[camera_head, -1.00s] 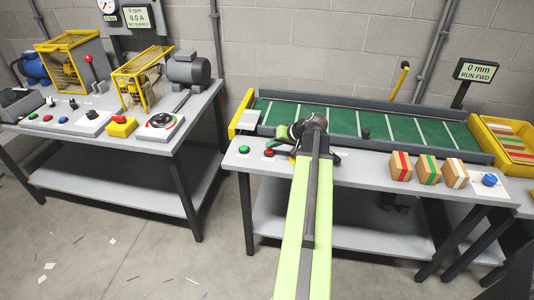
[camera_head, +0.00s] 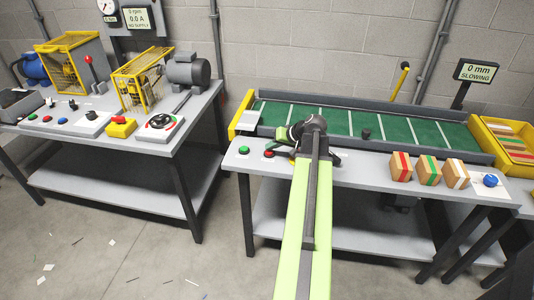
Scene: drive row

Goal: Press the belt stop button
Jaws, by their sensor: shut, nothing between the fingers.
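The red stop button (camera_head: 268,154) sits on a light plate at the left front of the belt table, just right of a green button (camera_head: 244,150). The green belt (camera_head: 335,120) with white stripes lies behind them. A small screen (camera_head: 478,72) at the right reads "0 mm" and "SLOWING". My gripper (camera_head: 276,145) is shut and empty, with its tip close to the red button, above and slightly right of it in the picture. I cannot tell whether it touches the button. My arm hides part of the table and belt.
Striped wooden blocks (camera_head: 428,173) and a blue button (camera_head: 490,180) stand at the table's right front. A yellow tray (camera_head: 508,133) is at the belt's right end. Another bench (camera_head: 150,140) with machines stands at left, with a floor gap between.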

